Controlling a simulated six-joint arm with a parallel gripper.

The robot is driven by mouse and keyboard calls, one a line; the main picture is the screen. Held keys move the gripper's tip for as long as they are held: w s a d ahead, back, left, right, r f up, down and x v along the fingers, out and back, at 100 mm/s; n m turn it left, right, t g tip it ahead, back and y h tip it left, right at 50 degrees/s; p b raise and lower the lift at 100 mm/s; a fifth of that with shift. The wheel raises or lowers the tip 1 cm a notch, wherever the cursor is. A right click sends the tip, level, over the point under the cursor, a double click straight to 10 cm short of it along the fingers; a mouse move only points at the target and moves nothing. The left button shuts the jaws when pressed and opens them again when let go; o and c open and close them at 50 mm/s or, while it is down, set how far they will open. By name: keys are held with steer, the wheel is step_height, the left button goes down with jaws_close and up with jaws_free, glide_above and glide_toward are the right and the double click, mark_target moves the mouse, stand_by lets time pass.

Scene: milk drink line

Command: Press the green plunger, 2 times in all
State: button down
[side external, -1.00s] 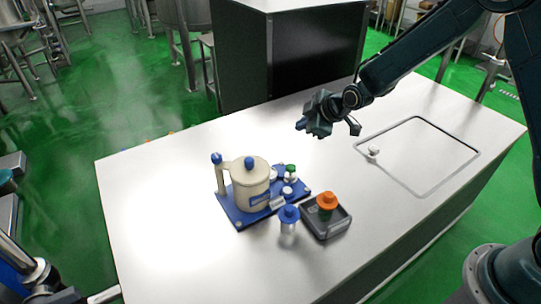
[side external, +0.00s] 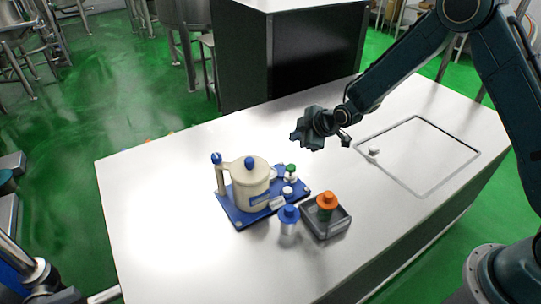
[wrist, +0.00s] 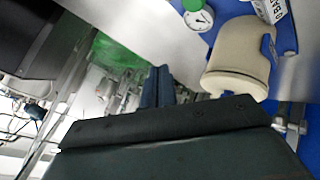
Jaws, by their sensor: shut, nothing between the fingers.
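The green plunger (side external: 291,167) stands upright on the blue base plate (side external: 235,213), just right of a cream tank (side external: 248,188) with a blue knob. In the wrist view the green cap (wrist: 193,4) is cut by the top edge, next to a round white gauge (wrist: 200,20); the cream tank (wrist: 238,62) shows there too. My gripper (side external: 298,138) is in the air above and behind the plunger, clear of it. Its dark fingers (wrist: 157,88) are together and hold nothing.
A blue-capped bottle (side external: 289,222) and a dark tray (side external: 338,226) holding an orange-topped item (side external: 327,204) stand in front of the plate. A small white knob (side external: 374,151) sits by an outlined rectangular panel at right. The white bench (side external: 150,240) is clear at left.

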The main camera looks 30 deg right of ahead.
mark_target(291, 165)
steer(key=shift+f, duration=4.25)
steer(key=shift+f, duration=1.55)
stand_by(0.7)
steer(key=shift+r, duration=1.55)
